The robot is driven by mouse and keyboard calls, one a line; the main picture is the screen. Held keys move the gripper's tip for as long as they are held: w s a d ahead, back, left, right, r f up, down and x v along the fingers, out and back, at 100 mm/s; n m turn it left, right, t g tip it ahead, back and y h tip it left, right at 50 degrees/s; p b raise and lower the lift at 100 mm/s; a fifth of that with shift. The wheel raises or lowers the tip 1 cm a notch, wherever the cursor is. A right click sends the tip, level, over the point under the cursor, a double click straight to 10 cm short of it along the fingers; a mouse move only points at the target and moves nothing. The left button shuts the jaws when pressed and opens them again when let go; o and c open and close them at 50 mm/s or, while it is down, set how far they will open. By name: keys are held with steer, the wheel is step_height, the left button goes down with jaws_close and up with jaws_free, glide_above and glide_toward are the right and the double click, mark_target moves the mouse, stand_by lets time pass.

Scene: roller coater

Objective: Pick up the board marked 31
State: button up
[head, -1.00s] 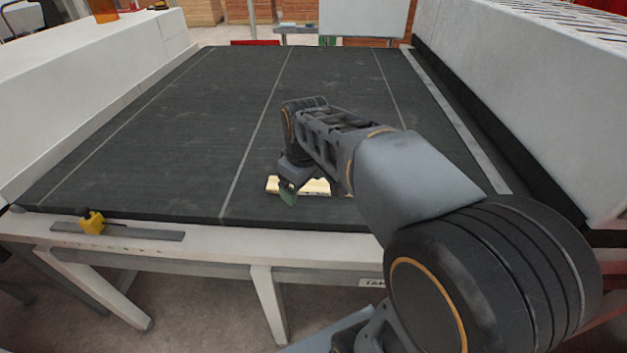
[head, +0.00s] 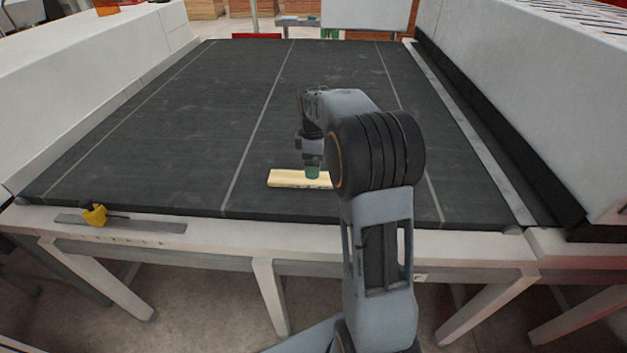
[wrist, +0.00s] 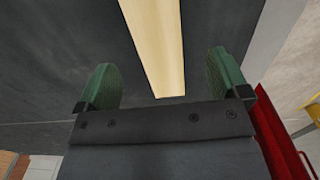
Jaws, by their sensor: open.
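A pale yellow board (head: 290,178) lies on the dark belt near its front edge, partly hidden behind my arm in the head view. No number can be read on it. In the wrist view the board (wrist: 158,45) runs from the top edge down to between my fingers. My gripper (wrist: 163,85) is open, with one green finger on each side of the board's near end and a gap on both sides. In the head view my gripper (head: 312,172) is over the board, pointing down. I cannot tell its exact height above the belt.
The dark belt (head: 150,150) is mostly clear, with thin pale lines along it. A yellow object (head: 95,214) sits on a grey metal strip (head: 150,224) on the front ledge at left. White housings (head: 70,75) flank the belt. A red part (wrist: 280,125) shows at right in the wrist view.

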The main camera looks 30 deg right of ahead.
steer(key=shift+w+d+f+p, duration=0.1)
steer(key=shift+f+p, duration=0.05)
steer(key=shift+f, duration=1.35)
steer(key=shift+w+f+p, duration=0.1)
steer(key=shift+f+p, duration=0.05)
steer(key=shift+f, duration=1.35)
steer(key=c, duration=1.1)
